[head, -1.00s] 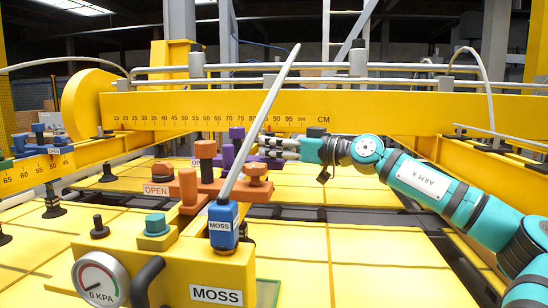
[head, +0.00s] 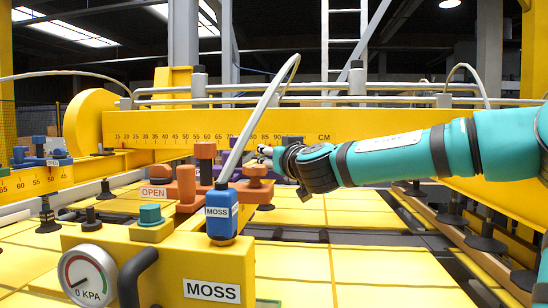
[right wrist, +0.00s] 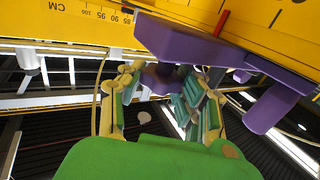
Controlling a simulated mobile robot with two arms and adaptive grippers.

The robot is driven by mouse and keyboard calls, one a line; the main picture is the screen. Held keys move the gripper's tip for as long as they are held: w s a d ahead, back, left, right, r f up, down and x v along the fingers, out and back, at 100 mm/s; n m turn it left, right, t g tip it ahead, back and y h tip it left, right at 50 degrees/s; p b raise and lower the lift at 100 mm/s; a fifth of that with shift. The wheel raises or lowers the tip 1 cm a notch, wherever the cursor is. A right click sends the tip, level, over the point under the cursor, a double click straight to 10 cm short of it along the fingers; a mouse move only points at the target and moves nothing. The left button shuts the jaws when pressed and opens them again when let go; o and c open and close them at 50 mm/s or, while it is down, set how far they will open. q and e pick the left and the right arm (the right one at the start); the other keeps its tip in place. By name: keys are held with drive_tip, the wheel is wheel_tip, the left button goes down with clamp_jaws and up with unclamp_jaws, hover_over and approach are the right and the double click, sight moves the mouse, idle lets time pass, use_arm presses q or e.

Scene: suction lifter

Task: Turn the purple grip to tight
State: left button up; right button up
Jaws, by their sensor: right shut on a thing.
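In the right wrist view a purple body (right wrist: 180,38) shows close up, upside down against the yellow beam. A small purple grip (right wrist: 160,80) on it sits between the fingers of my right gripper (right wrist: 158,92), which is shut on it. A separate purple cylinder (right wrist: 268,110) sticks out to the right. In the head view my right gripper (head: 264,152) reaches in from the right, behind the orange clamp knob. There the purple parts (head: 228,146) are mostly hidden by the white hose and orange parts. No tight marking is readable. My left gripper is not in view.
Orange clamp parts (head: 187,184) with an OPEN label stand in front of the purple ones. A blue MOSS fitting (head: 221,212) with a white hose (head: 262,105), a gauge (head: 88,275) and a black handle are nearer. The yellow ruled beam (head: 330,130) runs behind.

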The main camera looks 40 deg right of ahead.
drive_tip(key=shift+f+m+g+h+b, duration=0.1)
drive_tip(key=shift+m+g+h+b, duration=0.3)
drive_tip(key=shift+m+h, duration=0.45)
drive_tip(key=shift+h, duration=0.35)
drive_tip(key=o, duration=1.2)
drive_tip(key=shift+r, duration=0.2)
drive_tip(key=v, duration=1.2)
drive_tip(key=shift+r, duration=0.1)
